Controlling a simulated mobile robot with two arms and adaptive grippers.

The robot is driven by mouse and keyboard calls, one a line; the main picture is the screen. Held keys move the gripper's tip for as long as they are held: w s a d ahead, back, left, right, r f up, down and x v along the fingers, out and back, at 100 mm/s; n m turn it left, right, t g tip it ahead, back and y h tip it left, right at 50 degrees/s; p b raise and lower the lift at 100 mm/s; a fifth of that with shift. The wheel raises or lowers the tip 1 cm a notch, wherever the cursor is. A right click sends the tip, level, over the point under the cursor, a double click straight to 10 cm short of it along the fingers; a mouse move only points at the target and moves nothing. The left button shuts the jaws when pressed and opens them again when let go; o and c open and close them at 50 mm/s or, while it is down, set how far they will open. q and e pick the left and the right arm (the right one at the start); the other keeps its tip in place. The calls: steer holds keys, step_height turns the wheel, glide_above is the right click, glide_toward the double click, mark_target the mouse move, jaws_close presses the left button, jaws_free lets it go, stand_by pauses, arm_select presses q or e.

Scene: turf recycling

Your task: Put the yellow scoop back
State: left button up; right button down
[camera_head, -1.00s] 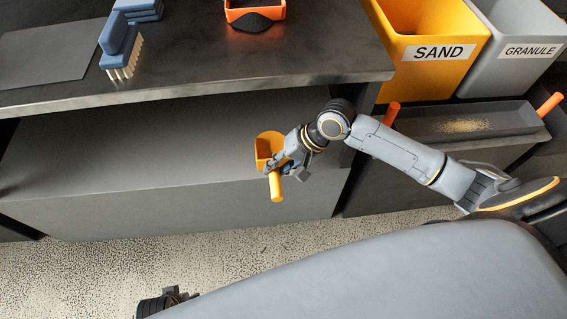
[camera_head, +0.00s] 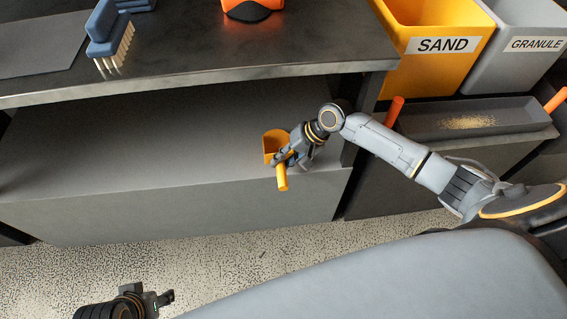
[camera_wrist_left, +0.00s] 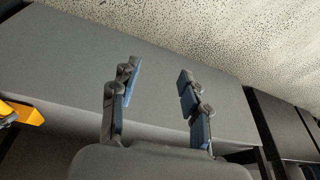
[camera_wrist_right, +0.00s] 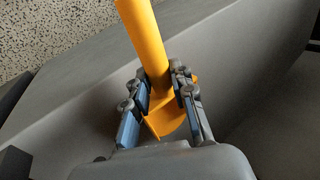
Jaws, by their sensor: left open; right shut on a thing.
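The yellow scoop (camera_head: 281,178) is in my right gripper (camera_head: 284,160), in front of and above the edge of the lower shelf. Its bowl points to the back and its handle hangs toward the front. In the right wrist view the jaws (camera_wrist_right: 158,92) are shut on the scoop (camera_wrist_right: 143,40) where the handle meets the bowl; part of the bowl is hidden. My left gripper (camera_head: 152,299) is low at the front left, above the floor, holding nothing. In the left wrist view its fingers (camera_wrist_left: 160,85) are apart and empty.
The lower shelf (camera_head: 130,150) is bare under the dark worktop (camera_head: 200,70). A blue brush (camera_head: 108,35) and an orange-rimmed item (camera_head: 250,10) stand on top. The yellow SAND bin (camera_head: 438,58), grey GRANULE bin (camera_head: 522,58) and a tray (camera_head: 470,125) with sandy material are at right.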

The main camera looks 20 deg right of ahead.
arm_select(q)
steer(key=shift+s+r, duration=0.25)
steer(key=shift+r, duration=0.45)
arm_select(e)
steer(key=shift+f, duration=0.4)
steer(key=shift+f, duration=0.1)
steer(key=c, duration=1.1)
jaws_free()
steer(key=shift+d+r, duration=0.2)
steer(key=shift+r, duration=0.15)
arm_select(q)
steer(key=s+p+x, duration=0.2)
steer(key=p+x, duration=0.1)
steer(key=x, duration=0.8)
steer(key=shift+f+g, duration=0.3)
steer(key=shift+f, duration=0.05)
arm_select(e)
steer(key=v, duration=1.1)
steer(key=shift+s+r, duration=0.15)
arm_select(q)
steer(key=shift+w, duration=0.1)
